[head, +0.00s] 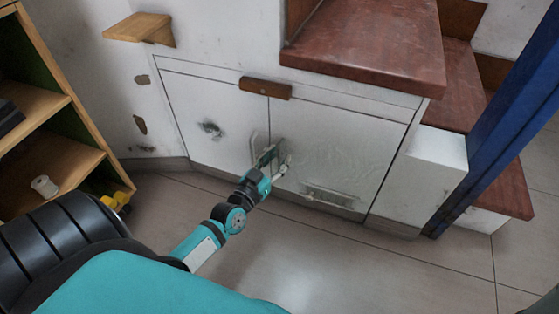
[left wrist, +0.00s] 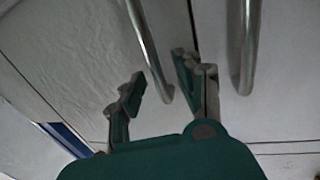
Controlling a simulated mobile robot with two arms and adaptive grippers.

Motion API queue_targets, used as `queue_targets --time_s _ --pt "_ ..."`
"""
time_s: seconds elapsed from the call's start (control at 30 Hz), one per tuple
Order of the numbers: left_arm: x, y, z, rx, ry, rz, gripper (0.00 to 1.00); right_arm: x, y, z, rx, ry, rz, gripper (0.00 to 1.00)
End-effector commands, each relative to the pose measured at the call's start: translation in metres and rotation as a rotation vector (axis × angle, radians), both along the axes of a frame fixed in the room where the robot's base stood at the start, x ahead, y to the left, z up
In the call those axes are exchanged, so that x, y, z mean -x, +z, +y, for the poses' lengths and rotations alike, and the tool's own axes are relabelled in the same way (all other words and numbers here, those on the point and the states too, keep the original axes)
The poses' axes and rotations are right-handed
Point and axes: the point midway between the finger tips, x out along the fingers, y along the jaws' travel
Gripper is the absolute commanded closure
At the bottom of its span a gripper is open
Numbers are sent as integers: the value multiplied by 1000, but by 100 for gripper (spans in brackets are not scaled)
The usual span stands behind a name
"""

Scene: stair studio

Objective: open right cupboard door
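The right cupboard door (head: 340,145) is a white panel under the stairs, with a slotted vent low on it. It looks closed, flush with the left door (head: 212,115). My left gripper (head: 272,157) is at the inner edge of the right door, in front of its handle. In the left wrist view the right door's metal bar handle (left wrist: 148,45) runs between the two spread fingers of the left gripper (left wrist: 160,75). The fingers appear apart from the bar; contact cannot be told. The left door's handle (left wrist: 247,48) stands beside, outside the fingers. My right gripper is not in view.
A wooden block (head: 265,88) sits at the top where the doors meet. Red-brown stair treads (head: 370,45) rise above and right. A blue post (head: 500,120) stands right of the cupboard. A wooden shelf (head: 50,150) is at left. The floor before the right door is clear.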

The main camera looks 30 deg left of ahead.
Motion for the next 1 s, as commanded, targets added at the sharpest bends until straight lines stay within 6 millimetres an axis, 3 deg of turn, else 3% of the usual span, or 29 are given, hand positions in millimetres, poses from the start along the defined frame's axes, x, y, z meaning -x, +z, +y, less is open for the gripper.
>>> queue_targets --time_s 0.13,0.43,0.7,1.0 --pt "-10 -1 0 3 0 1 66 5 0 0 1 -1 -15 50" --pt "-12 0 0 2 -1 2 66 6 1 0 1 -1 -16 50" --pt "-12 0 0 1 -1 1 100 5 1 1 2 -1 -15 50" --pt "-12 0 0 1 0 1 100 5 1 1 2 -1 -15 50"
